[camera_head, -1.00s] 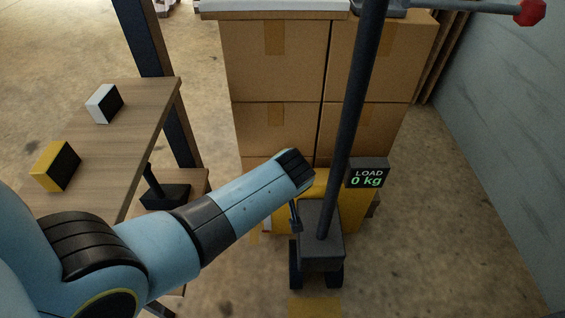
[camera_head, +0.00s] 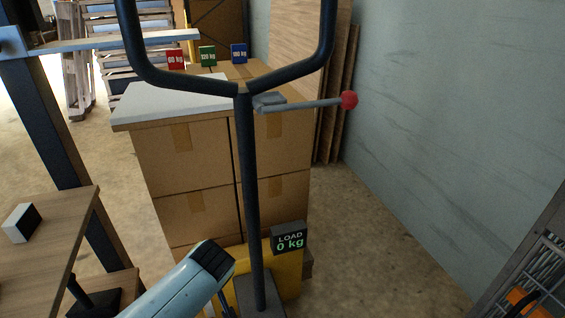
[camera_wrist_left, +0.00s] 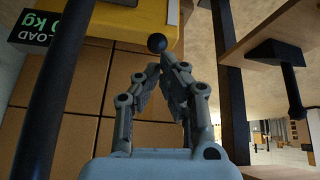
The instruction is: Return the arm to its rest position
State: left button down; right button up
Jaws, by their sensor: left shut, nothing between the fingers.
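My left arm (camera_head: 185,285) enters the head view from the bottom and reaches toward the yellow base of the pallet truck (camera_head: 285,262). My left gripper (camera_wrist_left: 165,72) shows in the left wrist view with its grey fingers together and nothing between them. A round black knob (camera_wrist_left: 157,42) appears just beyond the fingertips; I cannot tell whether they touch it. In the head view the gripper is mostly hidden below the wrist. My right gripper is in neither view.
A dark handle post (camera_head: 250,190) stands before stacked cardboard boxes (camera_head: 185,150). A display (camera_head: 289,239) reads LOAD 0 kg. A wooden table (camera_head: 45,235) with a black-and-white block (camera_head: 22,223) is at left. A metal rack (camera_head: 535,275) is at lower right. Open floor (camera_head: 375,250) lies right of the boxes.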

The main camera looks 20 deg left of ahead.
pick_arm(q)
jog(key=s+f+m+g+h, duration=0.1)
jog(key=s+f+m, duration=0.2)
jog(key=s, duration=1.1)
jog(key=s+f+m+g+h, duration=0.1)
jog(key=s+f+m, duration=0.2)
jog(key=s+f, duration=0.7)
jog(key=s+a+f+m+g+h, duration=0.1)
jog(key=s+f+m, duration=0.2)
jog(key=s, duration=1.6)
notch_tip(320, 180, down, 4)
jog(key=shift+f+m+g+h, duration=0.1)
jog(key=shift+m+g+h, duration=0.2)
jog(key=shift+m+g, duration=0.1)
jog(key=shift+s+a, duration=0.1)
jog(key=shift+a, duration=0.05)
